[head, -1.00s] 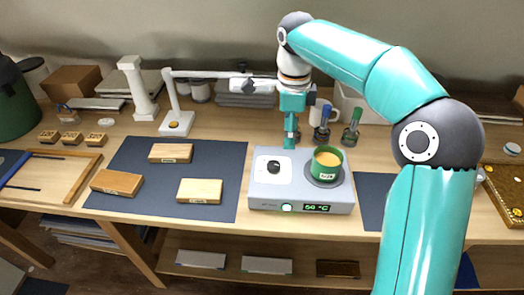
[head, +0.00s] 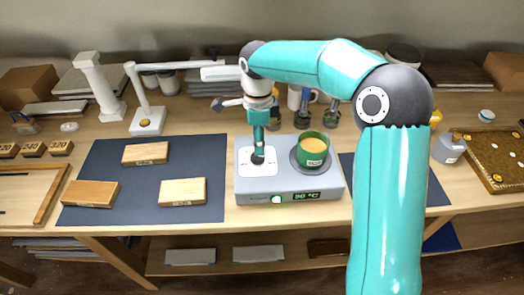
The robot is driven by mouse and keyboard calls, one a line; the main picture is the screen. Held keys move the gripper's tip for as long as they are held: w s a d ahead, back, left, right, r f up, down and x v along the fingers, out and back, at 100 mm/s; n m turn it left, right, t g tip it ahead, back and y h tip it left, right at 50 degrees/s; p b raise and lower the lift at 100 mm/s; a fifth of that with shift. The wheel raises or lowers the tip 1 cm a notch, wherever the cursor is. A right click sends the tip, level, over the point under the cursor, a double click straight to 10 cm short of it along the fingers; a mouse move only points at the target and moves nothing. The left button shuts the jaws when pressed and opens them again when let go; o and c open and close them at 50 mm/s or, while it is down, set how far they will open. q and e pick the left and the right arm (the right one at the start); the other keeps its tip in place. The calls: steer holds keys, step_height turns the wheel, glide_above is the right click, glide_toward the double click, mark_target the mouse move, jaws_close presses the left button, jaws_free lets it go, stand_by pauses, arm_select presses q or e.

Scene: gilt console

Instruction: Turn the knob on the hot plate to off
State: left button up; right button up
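The hot plate (head: 290,182) is a pale grey box on the wooden bench, with a white panel on its left part. Its black knob (head: 258,159) stands on that panel, partly covered by my gripper. A green mug (head: 313,155) with a tan drink stands on the round heating disc. The front has a lit green light and a display (head: 306,196) that seems to read 50 °C. My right gripper (head: 258,150) points down with its fingertips right at the knob. Its fingers look narrow and overlap, so I cannot tell their grip. My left gripper is out of view.
A dark mat (head: 140,200) with several wooden blocks lies to the left. A white lamp (head: 147,120) reaches over behind the hot plate. Several dark-handled tools (head: 333,113) and a white mug (head: 295,98) stand close behind it. A grey bottle (head: 449,147) stands to the right.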

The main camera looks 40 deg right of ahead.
mark_target(258, 158)
step_height(258, 158, down, 6)
steer(key=shift+f, duration=0.15)
stand_by(0.3)
steer(key=c, duration=1)
steer(key=shift+d, duration=0.45)
steer(key=shift+c, duration=0.5)
steer(key=shift+a, duration=0.4)
